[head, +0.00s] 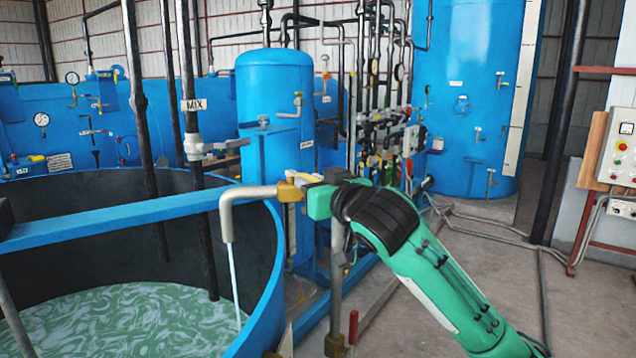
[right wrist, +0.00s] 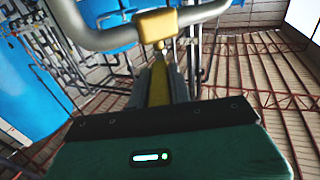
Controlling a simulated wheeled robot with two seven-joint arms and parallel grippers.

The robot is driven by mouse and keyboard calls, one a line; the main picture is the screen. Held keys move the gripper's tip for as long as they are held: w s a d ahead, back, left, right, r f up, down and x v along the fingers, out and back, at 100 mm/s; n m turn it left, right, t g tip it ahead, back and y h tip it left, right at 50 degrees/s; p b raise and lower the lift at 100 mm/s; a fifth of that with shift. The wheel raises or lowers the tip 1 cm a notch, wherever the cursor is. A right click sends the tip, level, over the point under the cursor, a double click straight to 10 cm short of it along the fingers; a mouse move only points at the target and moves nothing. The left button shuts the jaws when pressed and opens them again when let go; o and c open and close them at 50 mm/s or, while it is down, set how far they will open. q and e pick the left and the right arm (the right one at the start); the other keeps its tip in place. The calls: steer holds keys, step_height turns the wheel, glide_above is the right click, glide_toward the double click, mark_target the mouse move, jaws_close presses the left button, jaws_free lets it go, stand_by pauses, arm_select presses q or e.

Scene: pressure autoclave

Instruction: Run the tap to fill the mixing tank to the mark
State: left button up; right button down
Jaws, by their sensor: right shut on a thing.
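The mixing tank (head: 262,290) is a large, open blue tub with a dark inner wall, at the lower left of the head view. Swirling green-white liquid (head: 130,318) lies in it, well below the rim. The tap (head: 240,194) has a beige spout bent down over the tank's right side, and a thin water stream (head: 235,285) runs from it. My right gripper (head: 306,180) is shut on the tap's yellow lever (right wrist: 158,85), beside the brass valve body (right wrist: 158,24). I cannot make out a fill mark on the tank. My left gripper is out of view.
A blue beam (head: 120,222) crosses the tank top, and dark vertical pipes (head: 190,110) stand in it. A blue vessel (head: 275,95) with pipework is behind the tap. A control box (head: 620,150) is at right. The floor (head: 590,310) at lower right is clear.

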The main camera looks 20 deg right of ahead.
steer(key=shift+s+a+m+t+h, duration=0.1)
steer(key=shift+a+m+h, duration=0.25)
steer(key=shift+h, duration=0.2)
steer(key=shift+a+m+t+h, duration=0.1)
steer(key=shift+a+m+h, duration=0.1)
steer(key=shift+m+h, duration=0.35)
steer(key=shift+s+a+m+t+h, duration=0.1)
steer(key=shift+a+m+h, duration=0.2)
steer(key=shift+h, duration=0.3)
steer(key=shift+w, duration=0.1)
steer(key=c, duration=1.3)
jaws_free()
steer(key=s+b, duration=0.1)
steer(key=s, duration=0.3)
steer(key=s+b, duration=0.2)
steer(key=s, duration=0.3)
steer(key=s+d+b, duration=0.1)
steer(key=s+b, duration=0.1)
steer(key=s, duration=0.2)
steer(key=shift+s, duration=0.4)
